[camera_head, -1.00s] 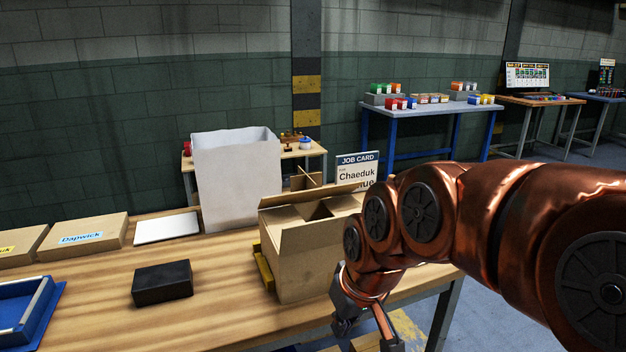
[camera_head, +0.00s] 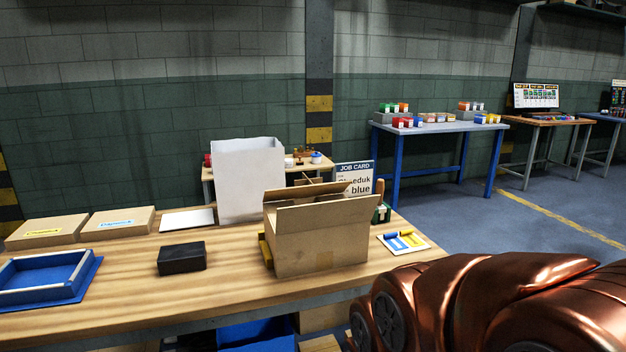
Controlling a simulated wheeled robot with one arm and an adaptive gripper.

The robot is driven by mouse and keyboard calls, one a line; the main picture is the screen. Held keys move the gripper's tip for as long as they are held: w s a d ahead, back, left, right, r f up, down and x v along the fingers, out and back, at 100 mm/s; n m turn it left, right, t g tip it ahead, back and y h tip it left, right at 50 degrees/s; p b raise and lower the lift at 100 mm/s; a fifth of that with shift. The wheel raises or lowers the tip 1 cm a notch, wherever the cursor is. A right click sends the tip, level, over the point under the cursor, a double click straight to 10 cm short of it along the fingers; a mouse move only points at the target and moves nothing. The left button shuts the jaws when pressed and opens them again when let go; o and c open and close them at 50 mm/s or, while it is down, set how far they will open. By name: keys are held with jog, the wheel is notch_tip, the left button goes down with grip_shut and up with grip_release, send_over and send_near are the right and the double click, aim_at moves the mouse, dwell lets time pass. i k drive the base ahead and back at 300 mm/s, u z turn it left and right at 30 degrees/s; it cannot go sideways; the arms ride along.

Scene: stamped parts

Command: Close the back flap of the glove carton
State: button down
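The open brown cardboard carton (camera_head: 322,248) stands upright on the wooden bench, right of centre. Its wide near flap (camera_head: 318,208) stands raised along the front edge and hides most of the opening. Other flap edges (camera_head: 297,189) show behind it. I cannot tell exactly how the back flap lies. My copper arm fills the lower right corner, in front of the bench and apart from the carton. My gripper is outside the picture.
A white bin (camera_head: 247,183) stands behind the carton, beside a job card (camera_head: 354,178). A black box (camera_head: 182,258), a blue tray (camera_head: 46,278) and flat cartons (camera_head: 118,223) lie to the left. A card with blue and yellow pieces (camera_head: 403,242) lies right of the carton.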

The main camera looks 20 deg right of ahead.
aim_at(284, 194)
jog(key=u, duration=0.35)
jog(key=i, duration=1.2)
jog(key=u, duration=0.3)
